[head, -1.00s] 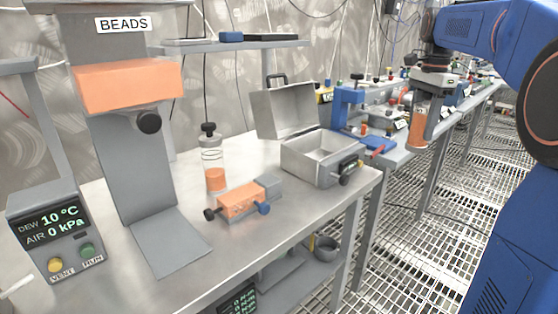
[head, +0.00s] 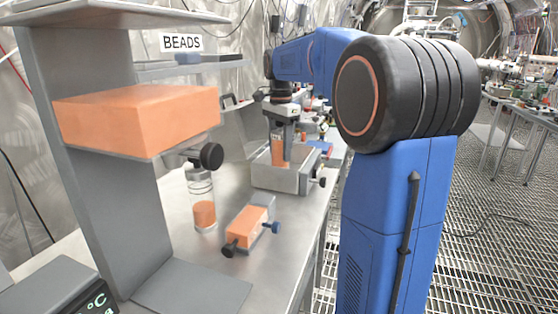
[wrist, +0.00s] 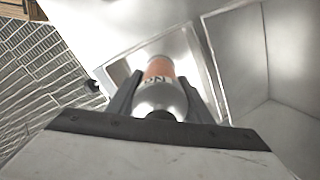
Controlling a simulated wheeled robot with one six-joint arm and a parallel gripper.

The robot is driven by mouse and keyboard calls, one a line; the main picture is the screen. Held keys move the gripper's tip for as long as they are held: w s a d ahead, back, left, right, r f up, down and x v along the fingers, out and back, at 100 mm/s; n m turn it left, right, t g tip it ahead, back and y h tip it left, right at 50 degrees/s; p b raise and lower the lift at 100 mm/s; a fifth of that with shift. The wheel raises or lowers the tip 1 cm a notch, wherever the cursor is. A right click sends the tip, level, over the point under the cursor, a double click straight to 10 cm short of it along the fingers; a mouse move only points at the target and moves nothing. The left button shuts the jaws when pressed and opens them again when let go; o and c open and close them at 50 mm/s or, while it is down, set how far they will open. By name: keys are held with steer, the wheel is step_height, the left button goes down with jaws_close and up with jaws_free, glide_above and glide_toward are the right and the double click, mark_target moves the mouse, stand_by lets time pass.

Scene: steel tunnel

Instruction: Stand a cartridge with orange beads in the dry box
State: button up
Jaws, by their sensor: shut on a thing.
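My gripper (head: 286,127) is shut on a clear cartridge with orange beads (head: 278,151), which hangs about upright over the dry box. I cannot tell whether the cartridge's lower end is below the rim.
A second clear container with orange beads (head: 203,211) stands on the bench. An orange block device with knobs (head: 246,228) lies nearer. The orange BEADS dispenser (head: 140,118) rises at left. A grated floor (head: 480,240) is at right.

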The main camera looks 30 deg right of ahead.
mark_target(281, 159)
steer(key=shift+f, duration=1.8)
steer(key=shift+f, duration=0.15)
steer(key=o, duration=1.3)
steer(key=shift+d, duration=0.1)
step_height(281, 159, up, 12)
steer(key=shift+r, duration=0.15)
